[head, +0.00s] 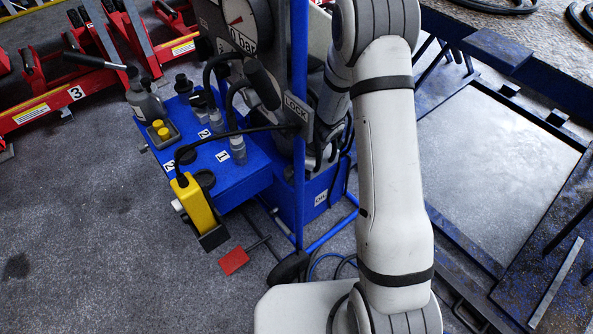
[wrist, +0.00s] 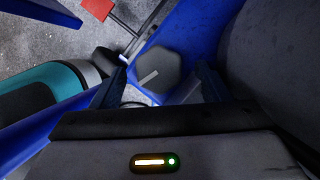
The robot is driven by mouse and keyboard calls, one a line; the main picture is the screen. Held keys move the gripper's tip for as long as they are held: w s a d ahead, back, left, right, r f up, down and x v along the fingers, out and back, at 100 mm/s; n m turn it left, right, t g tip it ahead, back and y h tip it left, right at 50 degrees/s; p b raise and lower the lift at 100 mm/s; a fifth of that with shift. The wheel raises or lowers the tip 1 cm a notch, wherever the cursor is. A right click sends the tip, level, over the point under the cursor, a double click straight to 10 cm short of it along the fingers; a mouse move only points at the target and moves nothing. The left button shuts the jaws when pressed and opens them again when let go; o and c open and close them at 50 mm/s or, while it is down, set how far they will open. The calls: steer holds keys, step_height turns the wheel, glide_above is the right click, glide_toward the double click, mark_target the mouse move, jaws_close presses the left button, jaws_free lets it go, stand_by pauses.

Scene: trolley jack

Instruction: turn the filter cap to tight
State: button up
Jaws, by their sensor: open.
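The filter cap (wrist: 158,73) shows in the wrist view as a dark grey faceted knob with a short white line, slanted up to the right. It sits against the blue body of the unit. My gripper (wrist: 160,80) is open, with one dark finger on each side of the cap in the picture. A gap shows between the cap and each finger. I cannot tell how far the fingertips reach along the cap. In the head view the cap cannot be made out, and my gripper is largely hidden behind my arm and the blue post.
The blue unit (head: 287,202) carries a gauge, hoses and a shelf (head: 240,180) with bottles and a yellow pendant (head: 195,203). A blue post (head: 299,220) stands close by. A teal and black cylinder (wrist: 45,90) lies left of my gripper. A red pedal (head: 233,261) is near the floor.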

steer(key=shift+a+f, duration=0.15)
steer(key=shift+f, duration=0.25)
steer(key=shift+c, duration=0.4)
steer(key=shift+r, duration=0.1)
steer(key=c, duration=0.9)
steer(key=shift+m+t+b, duration=0.3)
steer(key=shift+m+b, duration=0.4)
steer(key=shift+m, duration=0.1)
steer(key=shift+m+t, duration=0.3)
steer(key=shift+m, duration=0.4)
